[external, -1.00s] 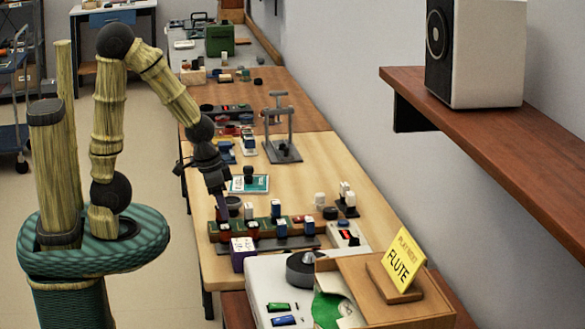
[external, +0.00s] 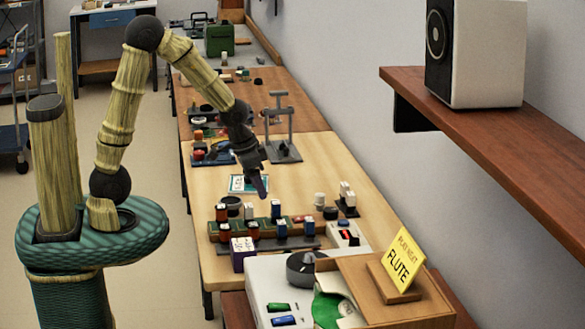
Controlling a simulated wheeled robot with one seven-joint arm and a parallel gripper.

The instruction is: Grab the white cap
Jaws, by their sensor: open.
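My gripper (external: 262,187) is open and empty. It points down above the light wood table, over the far side of a row of small blocks. A small white, round, cap-like piece (external: 320,199) stands on the table to the right of my gripper and apart from it. Two white upright pieces (external: 347,193) on a black base stand just right of it. These are all small here, and I cannot tell for certain which is the white cap.
A green rack (external: 262,228) with blue, white and red blocks lies below my gripper. A grey stand (external: 281,150) rises behind it. A white machine (external: 262,285) and a yellow sign (external: 402,258) are in front. The wood table (external: 305,165) is clear right of the stand.

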